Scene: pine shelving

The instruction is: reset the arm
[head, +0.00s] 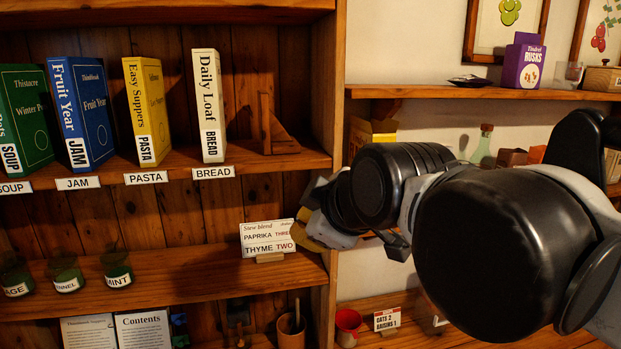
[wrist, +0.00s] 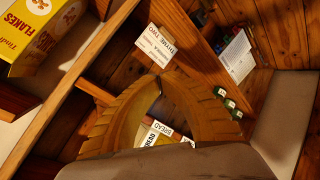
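My arm reaches in from the right in the head view, in front of the right-hand shelves. My gripper (head: 322,232) is at the upright between the two shelf units, just right of a stew blend card (head: 268,238) on the middle shelf; I cannot tell whether it touches anything. In the wrist view my gripper's ridged tan fingers (wrist: 160,82) arch together at their tips, with nothing visible held between them. The card also shows beyond the fingertips in the wrist view (wrist: 157,45).
Several books, including a white one (head: 208,105), stand on the upper left shelf (head: 230,157) beside a wooden bookend (head: 274,126). A purple rusks box (head: 523,62) and a glass bottle (head: 483,145) stand on the right shelves.

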